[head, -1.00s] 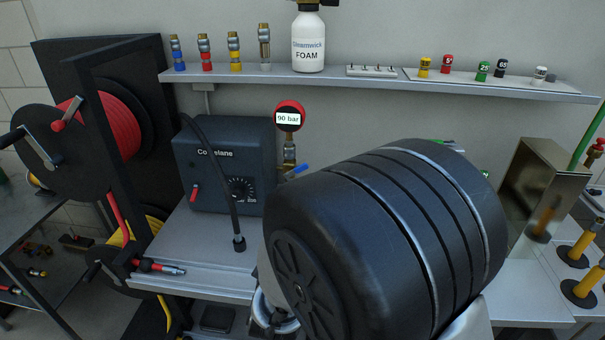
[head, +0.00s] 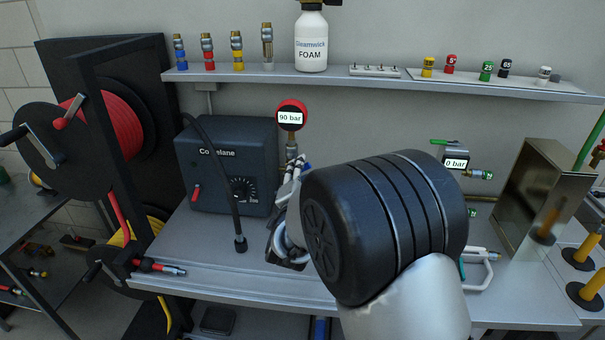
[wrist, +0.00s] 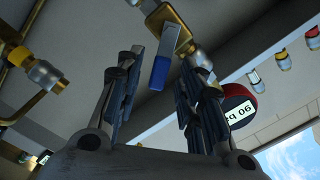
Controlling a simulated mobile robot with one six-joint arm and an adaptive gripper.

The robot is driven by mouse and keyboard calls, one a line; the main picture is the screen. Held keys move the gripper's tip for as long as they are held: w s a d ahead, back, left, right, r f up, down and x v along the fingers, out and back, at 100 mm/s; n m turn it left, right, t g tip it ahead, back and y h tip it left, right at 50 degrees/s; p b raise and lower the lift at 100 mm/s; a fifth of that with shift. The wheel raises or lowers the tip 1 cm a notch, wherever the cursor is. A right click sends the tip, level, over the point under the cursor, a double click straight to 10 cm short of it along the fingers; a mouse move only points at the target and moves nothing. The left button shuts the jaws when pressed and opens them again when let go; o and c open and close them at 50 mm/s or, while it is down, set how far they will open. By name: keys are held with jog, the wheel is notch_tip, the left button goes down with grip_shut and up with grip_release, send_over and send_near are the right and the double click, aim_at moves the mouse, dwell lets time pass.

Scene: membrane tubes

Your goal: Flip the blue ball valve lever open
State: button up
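The blue valve lever (wrist: 160,72) shows in the wrist view as a blue grip on a metal arm, joined to brass fittings. It lies between the two fingers of my gripper (wrist: 158,80), which are apart, with a visible gap on each side of the lever. In the head view my gripper (head: 293,172) is below the red 90 bar gauge (head: 291,117). Only a small blue bit of the lever (head: 307,164) shows there, and the valve body is mostly hidden behind the fingers. The gauge also shows in the wrist view (wrist: 240,107).
The dark control box (head: 226,165) with its hose stands just left of my gripper. A shelf (head: 350,80) with nozzles and a foam bottle (head: 311,42) runs above. A 0 bar gauge (head: 455,163) with a green lever is to the right.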

aim_at(291, 158)
jog(key=shift+c, duration=0.2)
grip_shut()
dwell(0.4)
jog(key=n, duration=0.2)
jog(key=a+r+n+p, duration=0.1)
jog(key=n, duration=0.2)
jog(key=a+r+n+p, duration=0.1)
jog(key=n, duration=0.1)
jog(key=shift+a+n, duration=0.25)
jog(key=shift+n, duration=0.05)
jog(key=shift+a+n+p, duration=0.25)
jog(key=shift+n+p, duration=0.1)
jog(key=shift+n, duration=0.35)
jog(key=shift+a+n+p, duration=0.25)
jog(key=shift+n+p, duration=0.1)
jog(key=shift+n, duration=0.35)
jog(key=shift+o, duration=0.2)
grip_release()
jog(key=shift+f, duration=0.1)
